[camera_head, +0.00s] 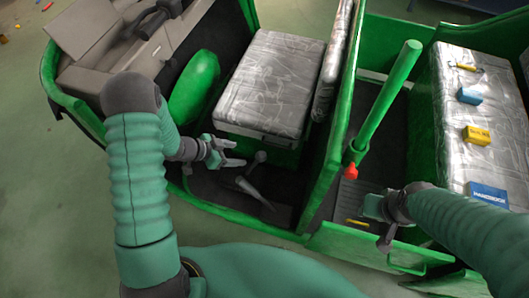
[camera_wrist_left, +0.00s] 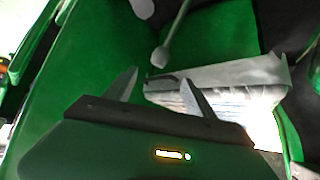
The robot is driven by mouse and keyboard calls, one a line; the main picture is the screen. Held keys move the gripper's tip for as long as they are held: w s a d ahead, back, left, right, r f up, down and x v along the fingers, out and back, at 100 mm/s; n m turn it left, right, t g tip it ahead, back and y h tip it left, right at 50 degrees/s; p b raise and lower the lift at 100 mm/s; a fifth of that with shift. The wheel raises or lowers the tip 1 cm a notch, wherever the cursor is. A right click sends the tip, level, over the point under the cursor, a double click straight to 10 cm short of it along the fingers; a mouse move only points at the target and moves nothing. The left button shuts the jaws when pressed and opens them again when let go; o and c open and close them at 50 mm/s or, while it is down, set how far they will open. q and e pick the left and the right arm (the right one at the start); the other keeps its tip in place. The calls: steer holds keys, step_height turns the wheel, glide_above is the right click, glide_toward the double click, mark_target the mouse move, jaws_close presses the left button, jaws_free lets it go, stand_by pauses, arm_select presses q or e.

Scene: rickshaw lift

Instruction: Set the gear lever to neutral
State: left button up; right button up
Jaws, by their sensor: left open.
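The gear lever (camera_head: 260,157) stands in the dark footwell in front of the silver seat, its grey knob just right of my left gripper. In the left wrist view a grey lever with a rounded knob (camera_wrist_left: 160,58) shows just beyond and between the fingertips, not held. My left gripper (camera_head: 237,153) is open and empty, its fingers pointing right at the knob. It also shows at the bottom of the left wrist view (camera_wrist_left: 158,78). My right gripper (camera_head: 388,236) is low by the rear compartment; its fingers are too unclear to read.
A grey pedal-like part (camera_head: 250,188) lies below the lever. The silver seat (camera_head: 275,85) and green partition (camera_head: 335,130) bound the space. A green post (camera_head: 385,100) with a red tip stands right. Small boxes, including a yellow one (camera_head: 476,135), lie on the rear seat (camera_head: 450,105).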

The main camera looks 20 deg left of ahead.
mark_target(258, 155)
arm_select(q)
steer(key=b+x, duration=0.2)
steer(key=x, duration=1.2)
steer(key=shift+f, duration=0.1)
steer(key=shift+w+d+f, duration=0.15)
steer(key=shift+w+f, duration=0.1)
jaws_close()
steer(key=shift+r, duration=0.1)
